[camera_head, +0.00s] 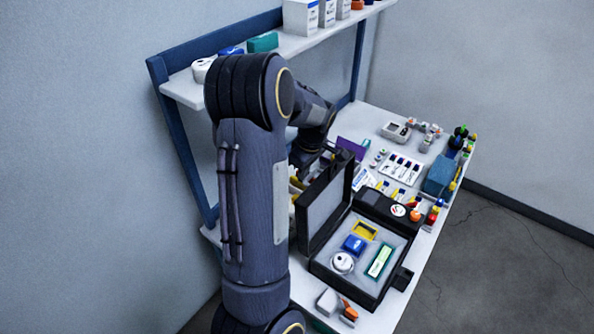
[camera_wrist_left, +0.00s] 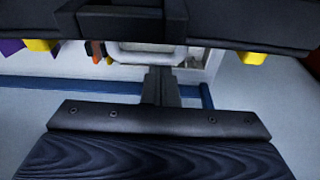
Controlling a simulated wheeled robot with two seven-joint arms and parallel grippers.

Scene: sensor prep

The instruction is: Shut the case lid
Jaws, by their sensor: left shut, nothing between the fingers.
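The black case (camera_head: 322,272) sits open on the table, with grey foam inside. Its foam holds a white round part, a blue part, a yellow-framed part and a green-and-white part. The case lid (camera_head: 326,205) stands steeply raised at the left side of the case, its grey lining facing the case. My left gripper (camera_head: 304,160) is shut and empty, behind the lid's upper far end. The arm and lid partly hide its fingertips, and I cannot tell whether it touches the lid. My right gripper is not in view.
The table (camera_head: 382,318) carries a white tray of small parts (camera_head: 400,168), a blue box (camera_head: 438,177) and several coloured items along its right edge. An orange-and-white tool (camera_head: 347,312) lies in front of the case. A shelf (camera_head: 182,92) with boxes rises behind.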

